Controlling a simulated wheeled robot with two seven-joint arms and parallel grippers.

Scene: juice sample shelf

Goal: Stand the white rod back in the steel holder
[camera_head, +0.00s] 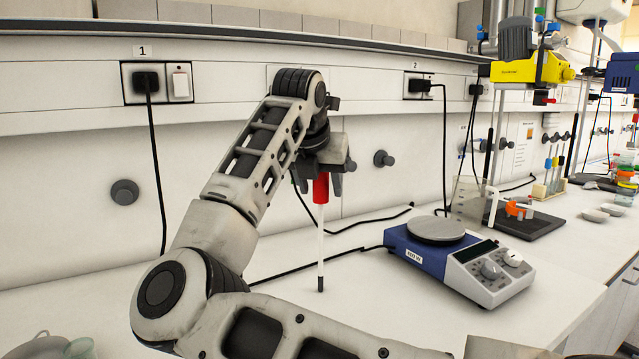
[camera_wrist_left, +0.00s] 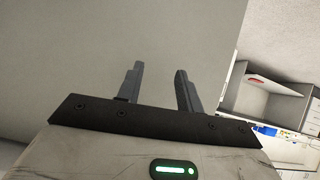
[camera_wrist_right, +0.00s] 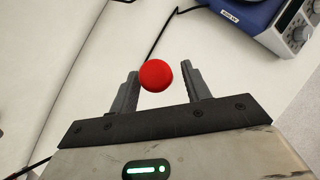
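The white rod (camera_head: 320,237) stands upright over the counter, with a red top and a short dark piece (camera_head: 320,284) at its foot. I cannot tell whether that piece is the rod's tip or the steel holder. My right gripper (camera_head: 320,182) points down over the red top. In the right wrist view, the red top (camera_wrist_right: 155,75) shows end-on between my right gripper's fingers (camera_wrist_right: 160,72), with a gap at the right finger. My left gripper (camera_wrist_left: 159,68) is open and empty before a plain pale surface. It is out of the head view.
A blue and white hotplate (camera_head: 462,258) stands right of the rod. Behind it are a clear beaker (camera_head: 468,197) and a yellow stirrer (camera_head: 530,68) on a stand. Black cables cross the counter behind the rod. The counter in front of the hotplate is clear.

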